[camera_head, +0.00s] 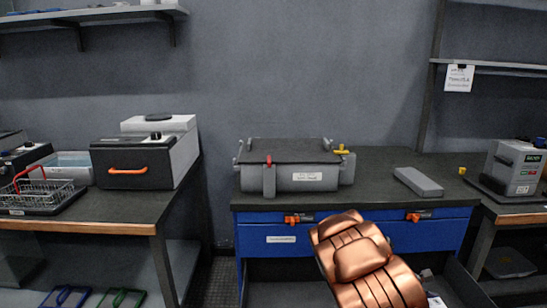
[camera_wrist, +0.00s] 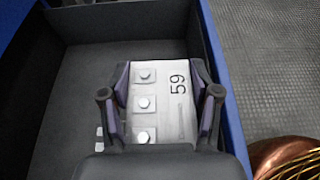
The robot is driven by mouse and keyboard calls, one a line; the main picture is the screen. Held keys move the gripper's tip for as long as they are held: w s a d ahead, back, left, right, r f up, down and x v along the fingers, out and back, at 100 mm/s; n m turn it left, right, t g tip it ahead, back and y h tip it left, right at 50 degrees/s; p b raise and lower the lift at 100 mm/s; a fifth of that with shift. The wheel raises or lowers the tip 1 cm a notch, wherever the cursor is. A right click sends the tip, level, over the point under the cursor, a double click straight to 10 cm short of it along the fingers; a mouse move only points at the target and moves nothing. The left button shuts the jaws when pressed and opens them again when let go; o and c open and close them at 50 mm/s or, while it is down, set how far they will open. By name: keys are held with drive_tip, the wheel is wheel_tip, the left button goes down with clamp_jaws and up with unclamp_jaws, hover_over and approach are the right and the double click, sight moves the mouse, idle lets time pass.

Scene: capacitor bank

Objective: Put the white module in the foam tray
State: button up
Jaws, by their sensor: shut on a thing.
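The white module (camera_wrist: 163,118) has bolt heads in a row on its left side and the number 59 on its right. In the wrist view it lies between the two dark fingers of my gripper (camera_wrist: 160,78), which is shut on it. The module is over or in a dark open drawer (camera_wrist: 75,75) with a blue rim; I cannot tell whether it touches the drawer floor. In the head view my copper arm hides the gripper. I cannot make out a foam tray for certain; a flat light-grey block (camera_head: 418,181) lies on the bench.
The blue cabinet (camera_head: 350,235) has orange handles. A grey lidded container (camera_head: 290,168) stands on its dark top, left of some clear surface. A black-and-white box (camera_head: 140,158) stands on the left table. Patterned floor (camera_wrist: 265,60) shows right of the drawer.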

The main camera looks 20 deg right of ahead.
sight(436, 305)
drive_tip(key=r, duration=0.2)
drive_tip(key=r+p, duration=0.1)
drive_tip(key=r, duration=0.1)
drive_tip(key=shift+w+a+r+p, duration=0.1)
drive_tip(key=shift+w+r+p, duration=0.1)
drive_tip(key=shift+r+p, duration=0.1)
drive_tip(key=w+a+r+n+t+y+b, duration=0.1)
drive_tip(key=w+a+r+n+t+b, duration=0.25)
drive_tip(key=w+a, duration=0.55)
drive_tip(key=w+a+r+n+t+y+b, duration=0.1)
drive_tip(key=w+a+r+n+t, duration=0.2)
drive_tip(key=w+a+n+t, duration=0.55)
drive_tip(key=w+a+r+n+t+y+b, duration=0.1)
drive_tip(key=w+a+r+n+t+y, duration=0.1)
drive_tip(key=a, duration=0.6)
drive_tip(key=w+a+r+n+t+y+b, duration=0.1)
drive_tip(key=w+a+r+n+y, duration=0.15)
drive_tip(key=a, duration=0.65)
drive_tip(key=w+a+r+n+t+y, duration=0.1)
drive_tip(key=w+a+t+y, duration=0.15)
drive_tip(key=a, duration=0.55)
wheel_tip(436, 305, up, 32)
drive_tip(key=p, duration=3.2)
drive_tip(key=shift+d+r+g, duration=0.2)
drive_tip(key=shift+r+g, duration=0.05)
drive_tip(key=shift+g, duration=0.2)
